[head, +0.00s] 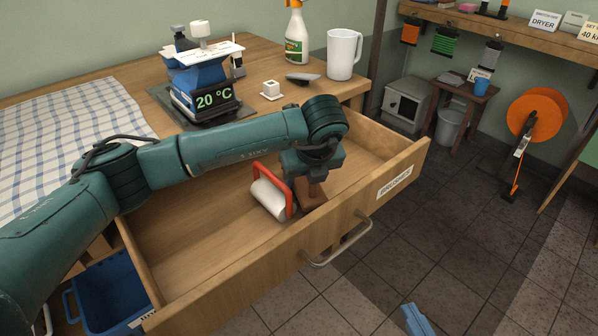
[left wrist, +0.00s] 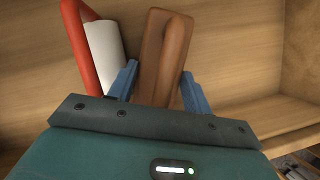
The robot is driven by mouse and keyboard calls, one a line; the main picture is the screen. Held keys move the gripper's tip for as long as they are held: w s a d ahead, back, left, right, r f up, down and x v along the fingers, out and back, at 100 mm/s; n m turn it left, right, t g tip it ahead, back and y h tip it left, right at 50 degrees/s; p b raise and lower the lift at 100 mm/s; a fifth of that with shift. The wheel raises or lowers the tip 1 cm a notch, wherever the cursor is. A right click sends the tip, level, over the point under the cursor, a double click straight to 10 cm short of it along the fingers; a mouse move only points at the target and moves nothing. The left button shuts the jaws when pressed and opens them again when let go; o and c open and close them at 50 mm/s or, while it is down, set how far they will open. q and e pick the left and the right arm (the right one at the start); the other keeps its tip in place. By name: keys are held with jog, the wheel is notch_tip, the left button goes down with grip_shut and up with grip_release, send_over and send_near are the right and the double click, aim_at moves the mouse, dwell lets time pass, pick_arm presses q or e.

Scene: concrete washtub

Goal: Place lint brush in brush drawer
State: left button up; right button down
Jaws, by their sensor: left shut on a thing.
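The brush drawer (head: 222,282) is pulled out, with a label on its front and a metal handle. A brown wooden lint brush (head: 308,200) is inside it near the front wall; it also shows in the left wrist view (left wrist: 153,62). My left gripper (head: 309,181) reaches down into the drawer. Its blue fingers (left wrist: 158,88) are shut on the brush, one on each side. Whether the brush touches the drawer floor is hard to tell. A blue fingertip of my right gripper (head: 415,321) shows at the bottom edge; its opening is not visible.
A red-handled white roller (head: 268,198) lies in the drawer, close left of the brush. The drawer's left part is bare. A blue bin (head: 110,292) is below left. The tabletop holds a temperature display (head: 205,92), a spray bottle (head: 296,35) and a white pitcher (head: 343,53).

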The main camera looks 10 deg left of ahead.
pick_arm(q)
jog(key=w, duration=0.1)
jog(key=w+a, duration=0.2)
jog(key=shift+w+f+b, duration=0.2)
jog(key=shift+w+b, duration=0.1)
jog(key=shift+w, duration=0.05)
jog(key=shift+f, duration=0.5)
pick_arm(e)
jog(key=shift+w+a+t, duration=0.15)
jog(key=shift+t, duration=0.15)
pick_arm(q)
jog(key=shift+f, duration=0.1)
pick_arm(e)
jog(key=shift+f, duration=0.15)
pick_arm(q)
jog(key=o, duration=1.1)
jog(key=shift+s, duration=0.1)
jog(key=shift+c, duration=0.2)
pick_arm(e)
jog(key=shift+r, duration=0.2)
